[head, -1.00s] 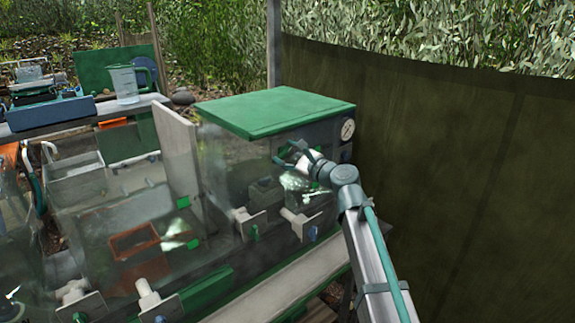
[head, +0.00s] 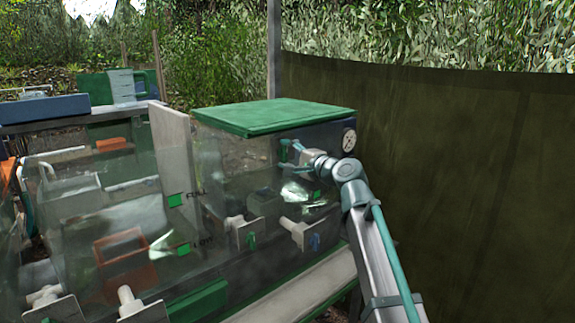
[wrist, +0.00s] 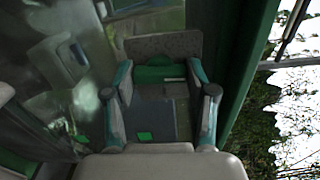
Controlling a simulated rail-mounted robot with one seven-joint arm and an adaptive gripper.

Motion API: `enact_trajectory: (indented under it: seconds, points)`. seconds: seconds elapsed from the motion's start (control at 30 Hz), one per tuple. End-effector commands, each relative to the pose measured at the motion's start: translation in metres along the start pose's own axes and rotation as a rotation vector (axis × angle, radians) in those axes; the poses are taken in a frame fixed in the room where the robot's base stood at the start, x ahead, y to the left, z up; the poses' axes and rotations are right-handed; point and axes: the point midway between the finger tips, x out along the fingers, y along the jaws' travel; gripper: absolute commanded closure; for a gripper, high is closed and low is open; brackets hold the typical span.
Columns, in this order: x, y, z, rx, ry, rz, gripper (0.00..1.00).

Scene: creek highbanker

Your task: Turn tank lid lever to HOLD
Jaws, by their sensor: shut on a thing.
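The clear tank (head: 225,170) with its green lid (head: 275,117) stands in the middle of the head view. My gripper (head: 287,150) is at the tank's upper front, just below the lid's front edge and left of a round white gauge (head: 348,140). In the wrist view, my gripper's two fingers (wrist: 160,75) are on either side of a green bar, which looks like the lid lever (wrist: 158,74), and are shut on it. A grey plate (wrist: 165,45) is behind the bar. The lever's pointing direction and any HOLD mark cannot be made out.
White valve fittings (head: 300,232) stick out below on the tank front. A second clear tank (head: 85,225) stands at the left. A dark green screen (head: 450,170) closes off the right side. A jug (head: 123,87) is on the bench behind.

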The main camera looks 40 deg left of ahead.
Motion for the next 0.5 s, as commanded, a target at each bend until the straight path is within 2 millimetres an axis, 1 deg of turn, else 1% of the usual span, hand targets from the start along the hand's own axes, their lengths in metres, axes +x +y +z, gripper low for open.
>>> enact_trajectory:
  seconds: [0.03, 0.2, 0.5]
  points:
    - [0.0003, 0.003, -0.0004, -0.022, -0.001, 0.001, 0.79]
    - [0.0002, 0.0021, -0.0002, -0.078, 0.0, 0.001, 0.79]
    - [-0.0001, 0.0006, 0.0002, -0.106, -0.001, 0.001, 0.79]
